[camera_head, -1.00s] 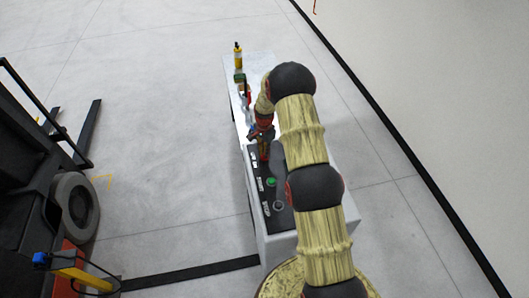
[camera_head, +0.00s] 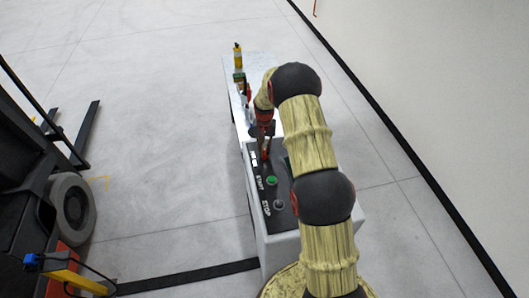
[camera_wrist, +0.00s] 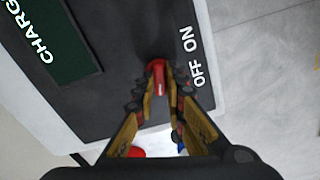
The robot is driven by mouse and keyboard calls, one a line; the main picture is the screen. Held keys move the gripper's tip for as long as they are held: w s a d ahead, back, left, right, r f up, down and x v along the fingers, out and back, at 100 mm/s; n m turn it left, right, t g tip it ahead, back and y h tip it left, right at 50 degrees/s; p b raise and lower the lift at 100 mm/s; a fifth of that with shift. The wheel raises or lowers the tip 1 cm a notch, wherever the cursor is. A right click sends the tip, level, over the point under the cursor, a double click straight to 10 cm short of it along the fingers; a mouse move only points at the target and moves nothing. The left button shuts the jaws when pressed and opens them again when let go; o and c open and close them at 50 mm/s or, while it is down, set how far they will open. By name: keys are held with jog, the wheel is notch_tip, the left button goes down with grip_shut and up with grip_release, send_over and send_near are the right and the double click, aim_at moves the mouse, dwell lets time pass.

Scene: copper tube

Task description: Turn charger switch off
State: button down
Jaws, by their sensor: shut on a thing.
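The charger (camera_head: 279,226) is a pale box with a dark top panel. Its red switch (camera_wrist: 158,66) sits on that panel beside white "OFF" and "ON" lettering (camera_wrist: 193,57). My gripper (camera_wrist: 158,85) has its yellow fingers closed around the red switch, one finger on each side. The switch's lower part is hidden between the fingers, and its exact setting is hard to tell. In the head view my gripper (camera_head: 266,151) is at the far end of the panel, with the arm reaching over the box from the right.
A green START button (camera_head: 271,181) and a grey STOP button (camera_head: 279,205) lie nearer on the panel. A dark green display (camera_wrist: 60,42) is in the wrist view. A forklift (camera_head: 40,190) is at left; floor between is clear.

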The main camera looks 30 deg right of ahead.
aim_at(264, 151)
jog(key=shift+n+b, duration=0.55)
jog(key=shift+n, duration=1.15)
jog(key=c, duration=1.8)
grip_release()
jog(key=shift+c, duration=0.2)
jog(key=shift+r, duration=0.1)
notch_tip(264, 151, up, 12)
